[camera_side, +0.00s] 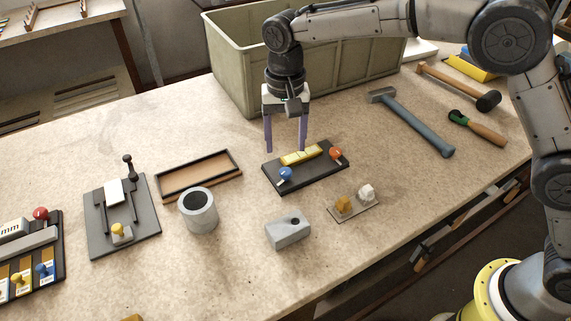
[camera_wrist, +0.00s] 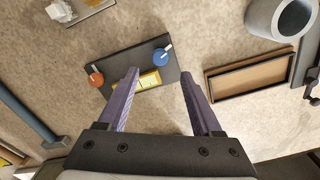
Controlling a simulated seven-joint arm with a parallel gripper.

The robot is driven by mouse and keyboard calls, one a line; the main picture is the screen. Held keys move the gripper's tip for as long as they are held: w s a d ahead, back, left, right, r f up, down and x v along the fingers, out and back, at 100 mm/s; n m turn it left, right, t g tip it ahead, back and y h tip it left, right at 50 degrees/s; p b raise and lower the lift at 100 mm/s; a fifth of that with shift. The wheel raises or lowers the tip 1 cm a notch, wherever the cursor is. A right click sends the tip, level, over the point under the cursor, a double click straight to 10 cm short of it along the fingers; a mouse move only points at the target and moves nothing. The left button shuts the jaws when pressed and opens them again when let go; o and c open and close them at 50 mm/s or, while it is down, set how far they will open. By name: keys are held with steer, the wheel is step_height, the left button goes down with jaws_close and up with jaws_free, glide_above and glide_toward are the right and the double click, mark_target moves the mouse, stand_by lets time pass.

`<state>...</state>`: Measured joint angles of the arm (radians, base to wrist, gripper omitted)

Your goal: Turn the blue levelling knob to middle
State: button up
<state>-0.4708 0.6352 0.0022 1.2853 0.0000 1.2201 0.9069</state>
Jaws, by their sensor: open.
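The blue levelling knob (camera_side: 286,174) sits at the left end of a dark plate (camera_side: 312,177). In the wrist view the blue knob (camera_wrist: 160,58) has a white pointer aimed to the upper right. Its scale positions are too small to read. An orange knob (camera_side: 336,154) is at the plate's other end, and a yellow level strip (camera_side: 301,155) lies behind and between them. My gripper (camera_side: 286,149) is open and empty, pointing down above the plate's back edge. In the wrist view the blue knob shows just beyond the gap between my fingertips (camera_wrist: 160,74).
A grey cylinder (camera_side: 199,214), a shallow brown tray (camera_side: 196,178) and a lever plate (camera_side: 121,220) stand left. A grey block (camera_side: 289,233) and small sample board (camera_side: 354,208) are in front. A green crate (camera_side: 235,75) is behind; a hammer (camera_side: 412,123) lies right.

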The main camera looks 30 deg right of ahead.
mark_target(285, 171)
step_height(285, 171, down, 8)
steer(key=shift+r, duration=0.25)
jaws_close()
stand_by(0.4)
